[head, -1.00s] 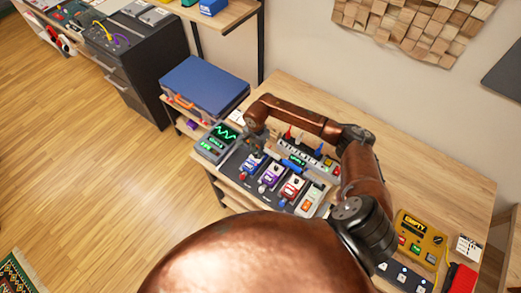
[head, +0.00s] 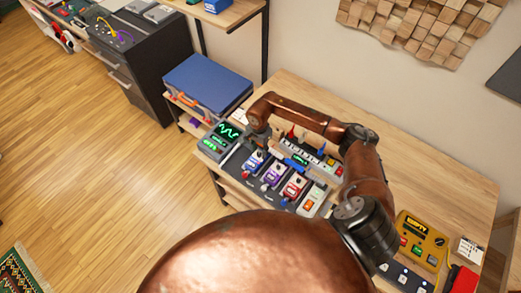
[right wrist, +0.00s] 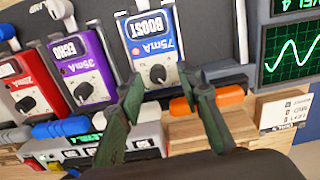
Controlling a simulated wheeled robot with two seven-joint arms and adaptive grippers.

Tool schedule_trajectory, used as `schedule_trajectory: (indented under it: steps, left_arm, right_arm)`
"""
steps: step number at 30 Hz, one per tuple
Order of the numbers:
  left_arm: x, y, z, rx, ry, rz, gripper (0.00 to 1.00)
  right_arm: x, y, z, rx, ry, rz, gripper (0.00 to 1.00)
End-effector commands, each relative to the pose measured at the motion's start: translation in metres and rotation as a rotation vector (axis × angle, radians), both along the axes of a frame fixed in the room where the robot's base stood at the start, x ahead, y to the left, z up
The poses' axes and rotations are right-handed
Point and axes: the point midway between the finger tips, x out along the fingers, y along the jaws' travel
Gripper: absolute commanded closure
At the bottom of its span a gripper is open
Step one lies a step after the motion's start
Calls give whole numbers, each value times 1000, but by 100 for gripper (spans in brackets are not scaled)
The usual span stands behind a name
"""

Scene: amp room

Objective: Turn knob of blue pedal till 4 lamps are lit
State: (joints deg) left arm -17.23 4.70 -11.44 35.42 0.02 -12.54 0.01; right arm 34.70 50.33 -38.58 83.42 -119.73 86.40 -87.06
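The blue pedal (head: 253,161), marked BOOST, stands first from the left in the row of pedals on the workbench. In the right wrist view the blue pedal (right wrist: 148,38) shows its one black knob (right wrist: 158,74) with a light pointer mark. My right gripper (head: 262,141) is above and behind this pedal. In the right wrist view my right gripper (right wrist: 168,92) is open, its two green fingertips on either side of the knob and apart from it. A lit green screen (right wrist: 98,122) reads LEVEL, partly hidden by a finger. I cannot count lit lamps. My left gripper is out of view.
Purple (right wrist: 82,55) and red (right wrist: 34,85) pedals stand beside the blue one. A green waveform screen (head: 228,131) is at the left end. A yellow box (head: 421,240) sits at the right. A blue-lidded case (head: 208,84) stands beyond. The bench's back right is bare.

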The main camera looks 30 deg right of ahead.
Motion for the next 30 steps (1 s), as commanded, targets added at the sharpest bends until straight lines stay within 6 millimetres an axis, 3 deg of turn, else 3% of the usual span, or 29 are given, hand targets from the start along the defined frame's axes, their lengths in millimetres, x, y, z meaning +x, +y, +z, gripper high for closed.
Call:
schedule_trajectory:
  steps: [16,21,30]
  left_arm:
    - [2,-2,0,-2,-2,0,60]
    - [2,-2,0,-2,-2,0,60]
    - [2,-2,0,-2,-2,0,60]
  right_arm:
    - [3,-2,100,0,-3,-1,67]
    - [3,-2,113,2,-1,-1,67]
    - [3,-1,115,3,-1,-1,67]
